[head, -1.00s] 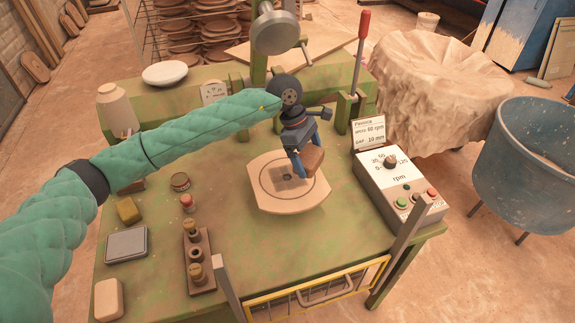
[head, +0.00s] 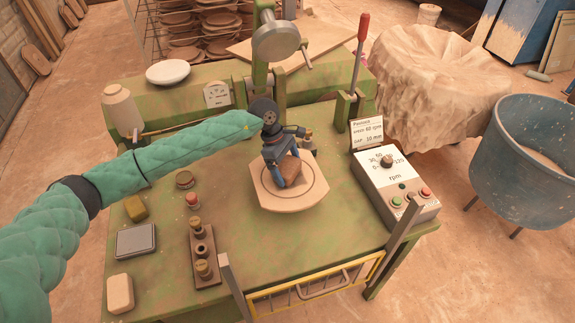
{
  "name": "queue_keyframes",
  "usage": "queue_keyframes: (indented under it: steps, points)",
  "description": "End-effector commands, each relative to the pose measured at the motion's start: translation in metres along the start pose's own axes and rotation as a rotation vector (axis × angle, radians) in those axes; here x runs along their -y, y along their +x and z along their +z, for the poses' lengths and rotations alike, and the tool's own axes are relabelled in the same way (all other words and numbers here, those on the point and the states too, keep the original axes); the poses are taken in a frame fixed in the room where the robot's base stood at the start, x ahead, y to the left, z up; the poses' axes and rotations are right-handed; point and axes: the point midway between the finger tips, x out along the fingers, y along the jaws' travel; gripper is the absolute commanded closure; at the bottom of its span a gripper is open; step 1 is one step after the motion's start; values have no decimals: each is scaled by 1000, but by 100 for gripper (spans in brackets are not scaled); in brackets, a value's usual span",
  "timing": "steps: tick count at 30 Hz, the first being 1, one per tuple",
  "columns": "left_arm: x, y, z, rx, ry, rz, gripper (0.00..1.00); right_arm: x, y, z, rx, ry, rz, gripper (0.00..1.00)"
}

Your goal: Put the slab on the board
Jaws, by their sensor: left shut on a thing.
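The board (head: 312,197) is a pale plate with cut-off sides and a dark ring, lying on the green table. My left gripper (head: 282,176) points down over the board. It is shut on a brown block, which I take to be the slab (head: 291,169). The slab appears tilted and covers part of the board's middle. I cannot tell whether its lower edge touches the board. My right gripper is out of view.
A control box (head: 395,182) stands right of the board, and a metal drum head (head: 275,42) hangs behind it. A wooden block with brass plugs (head: 203,252) and a yellow guard (head: 315,285) are nearer. The table between is clear.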

Motion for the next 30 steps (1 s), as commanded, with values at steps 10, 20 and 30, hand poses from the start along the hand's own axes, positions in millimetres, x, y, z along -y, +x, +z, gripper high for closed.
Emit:
queue_keyframes:
  steps: [10, 20, 30]
  points:
    - [0, 8, -3, 0, 0, 1, 46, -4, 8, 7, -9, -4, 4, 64]
    - [0, 10, -4, 0, 0, 1, 46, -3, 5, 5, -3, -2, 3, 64]
    - [0, 10, -4, -1, 0, 0, 0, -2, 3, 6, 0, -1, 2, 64]
